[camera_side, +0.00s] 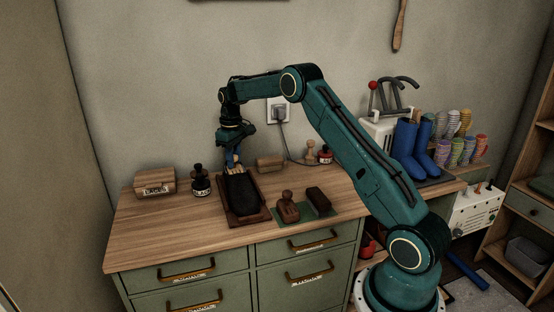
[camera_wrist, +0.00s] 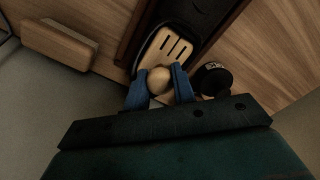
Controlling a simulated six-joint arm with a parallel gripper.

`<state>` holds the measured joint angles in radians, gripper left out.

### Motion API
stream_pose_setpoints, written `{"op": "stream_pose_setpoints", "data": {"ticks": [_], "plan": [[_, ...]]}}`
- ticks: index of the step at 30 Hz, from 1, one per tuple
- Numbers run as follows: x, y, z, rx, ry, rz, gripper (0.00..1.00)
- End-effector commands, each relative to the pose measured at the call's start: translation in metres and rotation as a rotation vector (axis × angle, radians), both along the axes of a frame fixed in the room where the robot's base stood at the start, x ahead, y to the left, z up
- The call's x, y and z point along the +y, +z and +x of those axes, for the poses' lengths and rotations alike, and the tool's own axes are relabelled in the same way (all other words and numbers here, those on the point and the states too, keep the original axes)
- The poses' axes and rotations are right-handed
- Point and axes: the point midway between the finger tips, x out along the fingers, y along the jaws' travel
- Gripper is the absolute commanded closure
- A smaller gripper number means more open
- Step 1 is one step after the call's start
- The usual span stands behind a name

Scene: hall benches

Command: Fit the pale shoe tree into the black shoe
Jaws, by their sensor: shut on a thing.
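The black shoe (camera_side: 241,194) lies in a brown wooden tray (camera_side: 247,219) on the bench. Its dark upper also shows at the top of the wrist view (camera_wrist: 203,12). The pale shoe tree (camera_wrist: 168,52) has a slotted body and a round knob. My gripper (camera_wrist: 160,85) is shut on the knob with its blue fingers, at the heel end of the shoe. The slotted body is at the shoe's opening, with the dark rim around it; I cannot tell how deep it sits. In the side view, my gripper (camera_side: 233,163) points down over the shoe's far end.
A dark bottle (camera_side: 200,182) stands left of the tray, and a labelled wooden box (camera_side: 155,182) is farther left. A wooden block (camera_side: 270,163) lies behind. A brown-handled brush (camera_side: 288,207) and a dark brush (camera_side: 318,199) lie on a green mat to the right. The front left bench top is clear.

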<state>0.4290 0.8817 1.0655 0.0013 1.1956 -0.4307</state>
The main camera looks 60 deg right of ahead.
Motion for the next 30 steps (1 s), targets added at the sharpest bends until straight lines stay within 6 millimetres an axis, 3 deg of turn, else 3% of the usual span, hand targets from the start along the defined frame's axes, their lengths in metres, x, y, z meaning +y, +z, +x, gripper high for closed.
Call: {"op": "stream_pose_setpoints", "data": {"ticks": [14,15,18,30], "plan": [[-0.0001,-0.0051,0.0002,-0.001,0.000,-0.001,1.00],[-0.0001,-0.0051,0.0002,-0.001,0.000,-0.001,0.68],[-0.0001,-0.0050,0.0002,-0.001,0.000,-0.001,0.52],[-0.0002,-0.0020,0.0003,-0.002,0.000,-0.001,0.52]]}}
